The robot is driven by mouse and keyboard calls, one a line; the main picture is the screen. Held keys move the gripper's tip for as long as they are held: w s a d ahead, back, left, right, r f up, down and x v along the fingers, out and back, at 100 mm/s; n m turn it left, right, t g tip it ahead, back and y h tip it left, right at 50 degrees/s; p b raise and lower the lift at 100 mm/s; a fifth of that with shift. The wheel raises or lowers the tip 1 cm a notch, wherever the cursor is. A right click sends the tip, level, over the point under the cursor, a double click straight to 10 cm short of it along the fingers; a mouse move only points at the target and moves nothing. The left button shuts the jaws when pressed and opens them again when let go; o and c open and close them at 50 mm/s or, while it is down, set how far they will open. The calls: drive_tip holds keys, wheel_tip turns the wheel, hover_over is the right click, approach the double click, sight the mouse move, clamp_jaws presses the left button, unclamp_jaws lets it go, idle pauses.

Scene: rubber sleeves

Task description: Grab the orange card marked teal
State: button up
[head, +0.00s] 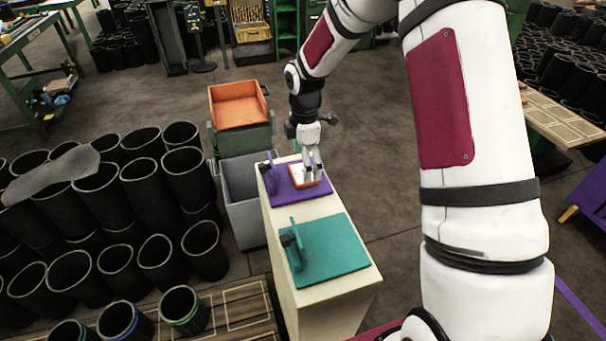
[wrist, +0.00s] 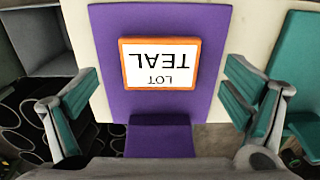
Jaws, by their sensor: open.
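The orange-edged card (wrist: 160,64) has a white face with the words LOT TEAL, upside down in the wrist view. It lies flat on a purple board (wrist: 112,88). In the head view the card (head: 296,176) shows partly behind my fingers, on the purple board (head: 290,193) at the far end of a pale bench. My gripper (wrist: 160,112) is open, its teal finger pads wide apart on either side of the card and not touching it. In the head view my gripper (head: 312,172) points down over the card; the exact height is hard to tell.
A teal board (head: 335,250) with an upright clamp-like piece lies nearer on the pale bench (head: 328,308). A grey bin (head: 243,215) and an orange tray (head: 238,108) stand left of the bench. Many black rubber sleeves (head: 153,192) fill the left side. Open floor lies right of the bench.

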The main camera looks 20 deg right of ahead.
drive_tip(key=shift+f, duration=1.35)
drive_tip(key=c, duration=1.2)
drive_tip(key=shift+r, duration=0.1)
